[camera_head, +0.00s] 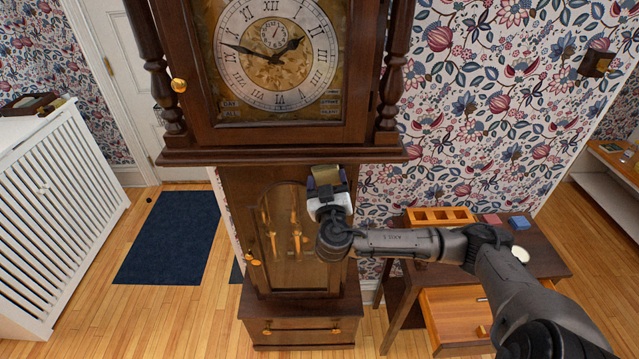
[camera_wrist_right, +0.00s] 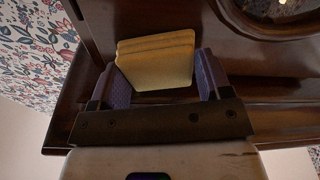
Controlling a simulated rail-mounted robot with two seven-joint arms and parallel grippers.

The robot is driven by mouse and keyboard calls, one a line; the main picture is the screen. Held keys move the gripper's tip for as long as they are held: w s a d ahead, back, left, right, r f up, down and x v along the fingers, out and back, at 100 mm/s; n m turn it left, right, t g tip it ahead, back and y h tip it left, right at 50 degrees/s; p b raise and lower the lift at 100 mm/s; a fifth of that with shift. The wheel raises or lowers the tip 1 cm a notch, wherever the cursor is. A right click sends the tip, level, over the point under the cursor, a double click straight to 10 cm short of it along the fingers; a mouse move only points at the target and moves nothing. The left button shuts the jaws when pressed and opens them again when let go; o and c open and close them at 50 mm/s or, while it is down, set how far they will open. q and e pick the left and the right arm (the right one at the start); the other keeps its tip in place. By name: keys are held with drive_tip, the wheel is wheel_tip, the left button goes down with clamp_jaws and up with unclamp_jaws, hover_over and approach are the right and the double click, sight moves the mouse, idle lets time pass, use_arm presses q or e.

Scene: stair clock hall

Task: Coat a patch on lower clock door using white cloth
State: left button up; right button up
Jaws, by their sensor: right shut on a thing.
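The tall dark-wood clock stands in the middle of the head view. Its lower clock door (camera_head: 283,268) has an arched glass pane with brass weights and pendulum behind it. My right gripper (camera_head: 325,180) is at the upper right of this door, just below the hood ledge. It is shut on a folded cream-yellow cloth, the white cloth (camera_wrist_right: 155,62), which sits between the purple finger pads in the right wrist view. Dark wood lies behind the cloth; I cannot tell whether they touch. My left gripper is not in view.
The clock hood's ledge (camera_head: 230,156) juts out above my right gripper. A white radiator cover (camera_head: 60,215) stands left.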

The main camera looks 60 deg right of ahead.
drive_tip(key=shift+s+d, duration=0.2)
